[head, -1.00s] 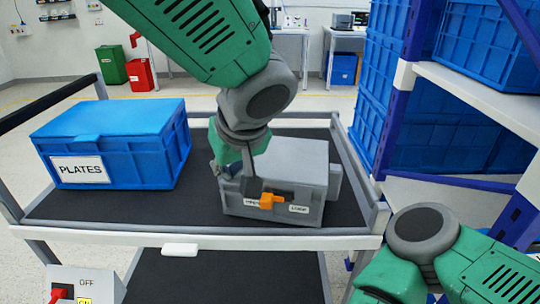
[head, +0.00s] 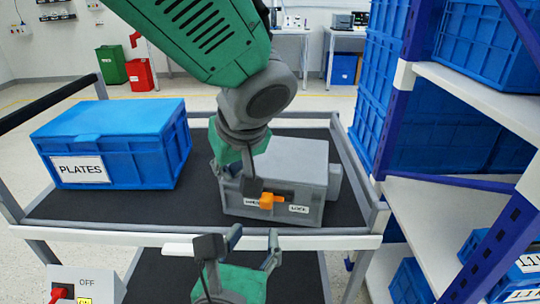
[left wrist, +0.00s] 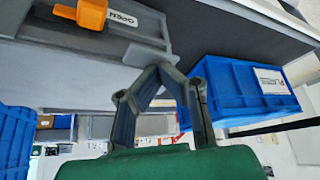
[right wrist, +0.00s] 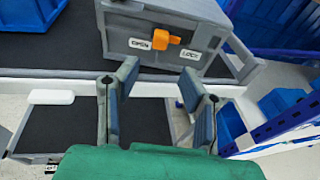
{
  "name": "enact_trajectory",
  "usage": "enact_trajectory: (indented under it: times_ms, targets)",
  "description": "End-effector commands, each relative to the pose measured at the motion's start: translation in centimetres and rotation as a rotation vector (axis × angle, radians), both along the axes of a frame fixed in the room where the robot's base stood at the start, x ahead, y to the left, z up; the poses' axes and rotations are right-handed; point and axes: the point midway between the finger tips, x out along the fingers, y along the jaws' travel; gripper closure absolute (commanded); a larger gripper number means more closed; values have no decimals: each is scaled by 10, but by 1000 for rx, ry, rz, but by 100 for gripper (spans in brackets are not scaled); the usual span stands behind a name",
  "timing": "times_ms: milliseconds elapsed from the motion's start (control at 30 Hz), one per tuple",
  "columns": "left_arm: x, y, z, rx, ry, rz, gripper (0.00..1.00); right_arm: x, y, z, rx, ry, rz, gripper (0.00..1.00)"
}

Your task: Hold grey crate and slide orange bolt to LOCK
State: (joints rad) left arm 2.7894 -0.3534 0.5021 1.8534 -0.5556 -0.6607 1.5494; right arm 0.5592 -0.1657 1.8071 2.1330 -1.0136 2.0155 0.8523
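The grey crate (head: 290,165) stands on the cart's dark top. Its orange bolt (head: 267,201) is on the front face between the OPEN label and the LOCK label (head: 299,209). In the right wrist view the bolt (right wrist: 163,39) is right beside the OPEN label (right wrist: 139,44), with a gap to LOCK (right wrist: 189,55). My left gripper (head: 226,178) is at the crate's left side. In the left wrist view its fingertips (left wrist: 158,70) close together at the crate's protruding side part, which hides the exact contact. My right gripper (head: 254,238) is open and empty, in front of and below the bolt.
A blue PLATES bin (head: 115,145) stands left on the cart. The cart's front rail (head: 330,240) runs behind my right gripper. A shelf rack (head: 470,95) with blue bins stands at right. A switch box (head: 85,284) is at the lower left.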

Motion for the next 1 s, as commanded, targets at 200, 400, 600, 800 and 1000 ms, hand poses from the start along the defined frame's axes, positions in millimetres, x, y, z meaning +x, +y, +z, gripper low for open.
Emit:
enact_trajectory:
  times_ms: [200,400,600,800,1000]
  targets:
    - [-1,0,-2,0,4,0,100,30,-6,-4,-6,-8,-1,64]
    - [-1,0,-2,0,4,0,100,52,-10,-9,-4,-3,1,64]
    - [-1,0,-2,0,4,0,100,65,-11,-12,-3,-4,4,64]
    - [-2,0,-2,0,4,0,100,67,-12,-12,-2,-5,4,64]
    - [-2,0,-2,0,4,0,100,67,-12,-12,-2,-4,4,88]
